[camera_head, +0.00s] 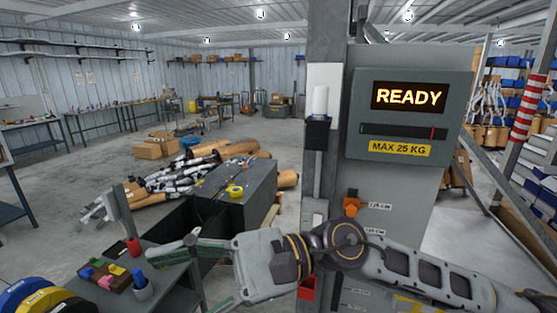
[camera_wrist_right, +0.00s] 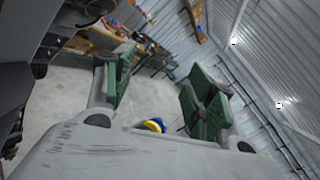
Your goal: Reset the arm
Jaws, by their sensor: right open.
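My right arm reaches in from the right in the head view and crosses in front of the grey machine post. My right gripper (camera_head: 200,277) points left, with its two green-padded fingers spread apart and nothing between them. The right wrist view also shows the open fingers (camera_wrist_right: 160,92), with bare floor and the far wall seen through the gap. The gripper hangs beside a dark bench with small coloured parts and a cup. My left gripper is not in view.
A grey panel (camera_head: 408,115) reading READY and MAX 25 KG stands behind my right arm. A dark grey box (camera_head: 255,185) and a pile of mufflers (camera_head: 170,180) lie beyond the gripper. Blue and yellow rolls (camera_head: 45,300) sit lower left. Open floor (camera_head: 70,220) is at left.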

